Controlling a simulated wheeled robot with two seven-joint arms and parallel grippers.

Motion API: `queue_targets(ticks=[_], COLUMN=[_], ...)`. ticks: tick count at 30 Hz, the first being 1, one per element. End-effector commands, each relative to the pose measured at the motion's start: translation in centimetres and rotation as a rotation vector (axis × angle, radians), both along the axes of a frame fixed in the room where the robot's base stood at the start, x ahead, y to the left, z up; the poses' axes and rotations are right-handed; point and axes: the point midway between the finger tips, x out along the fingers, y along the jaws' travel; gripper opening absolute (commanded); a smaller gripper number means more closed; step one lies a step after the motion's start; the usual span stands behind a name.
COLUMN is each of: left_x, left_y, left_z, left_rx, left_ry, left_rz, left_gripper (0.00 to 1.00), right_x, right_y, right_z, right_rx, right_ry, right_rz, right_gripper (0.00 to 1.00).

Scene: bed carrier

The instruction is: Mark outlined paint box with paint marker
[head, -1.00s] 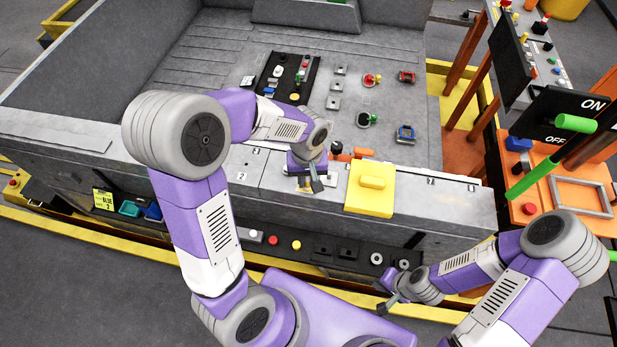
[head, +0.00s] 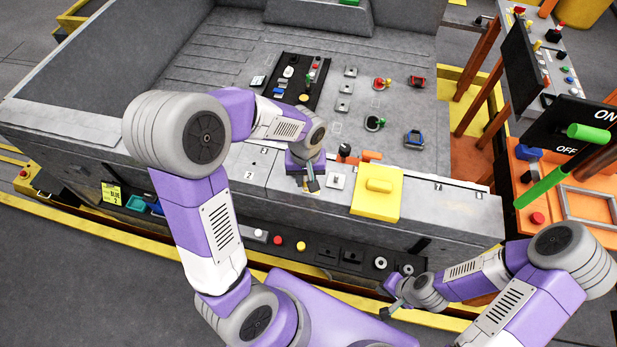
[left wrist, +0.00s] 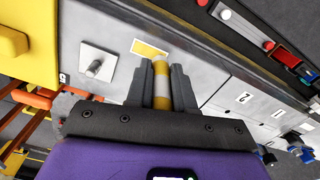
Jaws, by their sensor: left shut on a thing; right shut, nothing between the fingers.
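My left gripper (head: 309,182) is low over the grey front ledge of the bed carrier. A small yellow rectangle with a pale border, apparently the outlined paint box (left wrist: 149,48), lies on the ledge just beyond the marker's end. The marker's end overlaps its edge in the picture; I cannot tell whether they touch. My right gripper (head: 389,307) is shut and empty, low in front of the carrier.
A yellow block with a handle (head: 377,192) and a grey plate with a peg (head: 336,181) are right of the left gripper. Several knobs and tools lie on the bed behind. An orange console (head: 575,190) stands at the right.

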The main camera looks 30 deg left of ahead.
Motion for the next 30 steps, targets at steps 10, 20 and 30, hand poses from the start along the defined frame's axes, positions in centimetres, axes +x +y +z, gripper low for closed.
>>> queue_targets(ticks=[10,20,30], left_x=[-0.2,-0.1,0.2], left_y=[0.9,0.5,-0.8], left_z=[0.0,0.0,-0.1], left_rx=[0.0,0.0,0.0], left_ry=[0.0,0.0,0.0], left_rz=[-0.001,-0.001,0.0], left_gripper=[0.0,0.0,0.0], right_x=[0.0,0.0,0.0], right_y=[0.0,0.0,0.0], right_z=[0.0,-0.1,-0.2], right_rx=[0.0,0.0,0.0], right_ry=[0.0,0.0,0.0], right_rz=[0.0,0.0,0.0], right_gripper=[0.0,0.0,0.0])
